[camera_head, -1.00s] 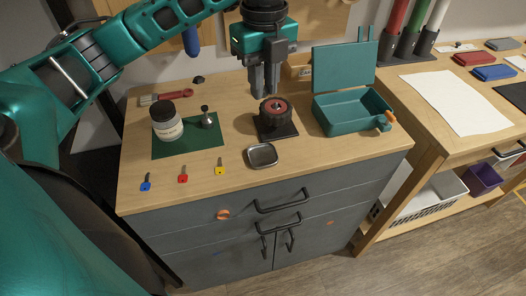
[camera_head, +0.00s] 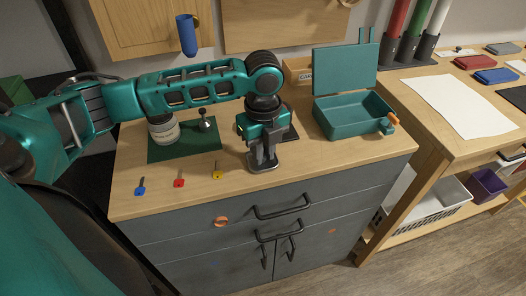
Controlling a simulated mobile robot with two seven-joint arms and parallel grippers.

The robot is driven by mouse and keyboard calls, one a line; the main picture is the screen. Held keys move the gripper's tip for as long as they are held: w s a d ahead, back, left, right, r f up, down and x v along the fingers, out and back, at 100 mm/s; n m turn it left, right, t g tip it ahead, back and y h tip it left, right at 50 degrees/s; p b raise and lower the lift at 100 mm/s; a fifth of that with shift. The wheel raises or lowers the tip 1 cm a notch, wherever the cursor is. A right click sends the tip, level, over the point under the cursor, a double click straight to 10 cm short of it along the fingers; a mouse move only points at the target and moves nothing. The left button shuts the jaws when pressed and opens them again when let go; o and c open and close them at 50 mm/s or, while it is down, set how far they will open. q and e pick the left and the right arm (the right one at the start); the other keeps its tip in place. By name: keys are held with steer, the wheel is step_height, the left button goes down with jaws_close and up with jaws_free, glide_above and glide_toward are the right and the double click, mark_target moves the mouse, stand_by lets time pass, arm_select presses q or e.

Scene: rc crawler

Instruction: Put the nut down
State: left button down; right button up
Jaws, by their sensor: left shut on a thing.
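My left gripper (camera_head: 263,163) points down with its fingertips at the small metal tray (camera_head: 277,168) near the front edge of the cabinet top. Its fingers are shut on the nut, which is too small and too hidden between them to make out. The gripper covers most of the tray, so I cannot tell whether the fingertips touch its floor. The black stand (camera_head: 291,134) shows only in part behind the gripper, and the wheel on it is hidden by my left arm. My right gripper is not in view.
A teal open box (camera_head: 350,118) stands to the right. A green mat (camera_head: 178,153) at left holds a jar (camera_head: 163,131) and a small metal knob-topped piece (camera_head: 205,123). The front right of the top is clear.

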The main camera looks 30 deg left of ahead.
mark_target(264, 156)
arm_select(q)
steer(key=shift+f, duration=0.1)
steer(key=c, duration=1.3)
jaws_free()
step_height(264, 156, up, 12)
steer(key=p, duration=0.2)
